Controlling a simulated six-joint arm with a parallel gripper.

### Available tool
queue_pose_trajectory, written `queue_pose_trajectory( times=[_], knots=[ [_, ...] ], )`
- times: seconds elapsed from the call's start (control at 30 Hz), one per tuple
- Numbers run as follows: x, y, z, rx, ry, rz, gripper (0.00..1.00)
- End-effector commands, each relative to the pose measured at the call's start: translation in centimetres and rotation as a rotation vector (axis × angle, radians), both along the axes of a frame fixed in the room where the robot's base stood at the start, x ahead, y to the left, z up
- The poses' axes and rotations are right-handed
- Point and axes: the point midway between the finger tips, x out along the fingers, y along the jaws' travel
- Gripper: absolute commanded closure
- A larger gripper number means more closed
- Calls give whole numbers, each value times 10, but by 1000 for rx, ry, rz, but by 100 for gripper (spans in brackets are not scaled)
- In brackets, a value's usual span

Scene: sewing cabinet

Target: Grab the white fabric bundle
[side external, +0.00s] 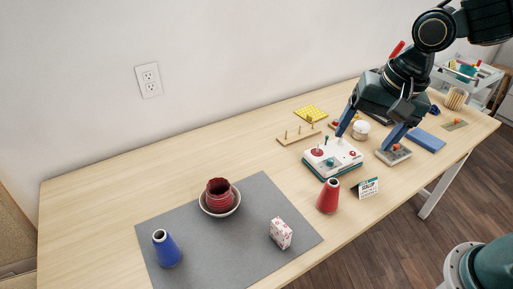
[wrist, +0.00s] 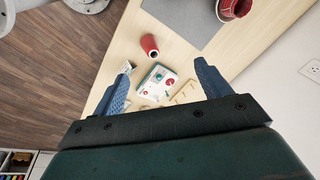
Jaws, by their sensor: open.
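I cannot surely pick out a white fabric bundle. The nearest match is a small upright white block with a pink pattern (side external: 281,234), on the right part of the grey mat (side external: 215,253); cloth or box, I cannot tell. It is not visible in the wrist view. A small round white item (side external: 360,130) sits farther back, behind the button box. My gripper (side external: 364,141) is open and empty above the table's right part, well away from the patterned block. Its spread fingers also show in the wrist view (wrist: 161,70).
A white and teal button box (side external: 333,158) lies near my gripper. A red cone (side external: 328,196) and a small card (side external: 368,188) stand in front. A blue cone (side external: 166,248) and a red pot in a bowl (side external: 219,192) are on the mat. The table's left part is clear.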

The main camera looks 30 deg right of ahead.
Motion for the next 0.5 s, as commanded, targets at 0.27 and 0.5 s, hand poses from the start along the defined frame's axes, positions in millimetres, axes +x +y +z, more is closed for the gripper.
queue_pose_trajectory(
  times=[0.27, 0.5],
  knots=[
    [32, 45, -45, 36, 104, -237, 24],
    [48, 86, -91, 42, 179, -452, 24]
  ],
)
